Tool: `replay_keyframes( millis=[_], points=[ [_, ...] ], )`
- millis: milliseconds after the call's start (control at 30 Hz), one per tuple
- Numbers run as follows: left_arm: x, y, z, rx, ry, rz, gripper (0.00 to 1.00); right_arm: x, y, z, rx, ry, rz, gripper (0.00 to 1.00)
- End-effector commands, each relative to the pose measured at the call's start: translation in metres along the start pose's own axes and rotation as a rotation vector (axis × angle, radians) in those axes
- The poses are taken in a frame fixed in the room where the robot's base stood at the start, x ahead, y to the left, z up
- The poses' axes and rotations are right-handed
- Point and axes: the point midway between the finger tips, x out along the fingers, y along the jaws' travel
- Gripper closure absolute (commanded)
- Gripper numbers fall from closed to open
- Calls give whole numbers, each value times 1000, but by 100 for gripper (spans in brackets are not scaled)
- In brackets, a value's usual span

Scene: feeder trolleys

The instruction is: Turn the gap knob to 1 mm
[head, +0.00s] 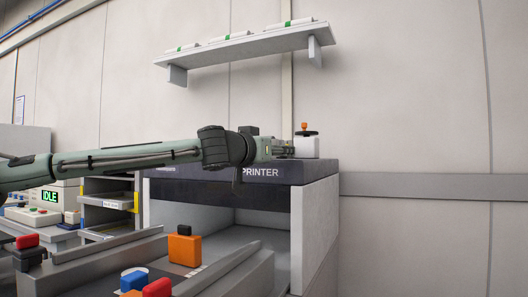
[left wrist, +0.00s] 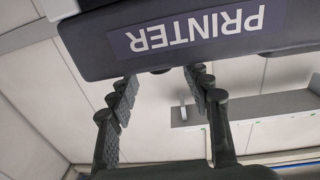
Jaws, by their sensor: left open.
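The printer (head: 322,169) is a dark-topped machine with a PRINTER label, and it also shows upside down in the left wrist view (left wrist: 90,45). A white box (head: 307,147) with a black disc and an orange knob (head: 304,126) stands on its top at the right. I see no gap scale or 1 mm mark, so I cannot tell which part is the gap knob. My left gripper (head: 284,149) is close to the white box's left side. In the left wrist view its fingers (left wrist: 158,90) are open, with a small dark bump (left wrist: 160,70) at the printer's edge between them.
A wall shelf (head: 235,47) with several white packs hangs above the printer. An orange block (head: 184,248) sits below in front. A small unit at left shows IDLE (head: 50,196). The wall right of the printer is clear.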

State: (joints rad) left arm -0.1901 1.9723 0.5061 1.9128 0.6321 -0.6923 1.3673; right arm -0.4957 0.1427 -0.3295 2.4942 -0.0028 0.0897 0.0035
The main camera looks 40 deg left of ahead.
Motion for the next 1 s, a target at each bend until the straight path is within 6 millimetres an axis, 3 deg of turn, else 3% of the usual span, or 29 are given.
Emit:
replay_keyframes(
  millis=[200, 400, 600, 1000],
  points=[
    [-47, -1, -2, -8, 5, 1, 50, 0, 0, 0, 0, 0, 0, 60],
    [-75, -1, -1, -6, 3, 0, 50, 0, 0, 0, 0, 0, 0, 60],
    [-86, 0, 0, 0, 1, 0, 50, 0, 0, 0, 0, 0, 0, 60],
    [-86, 0, 0, 0, 0, 0, 50, 0, 0, 0, 0, -1, 0, 60]
  ],
)
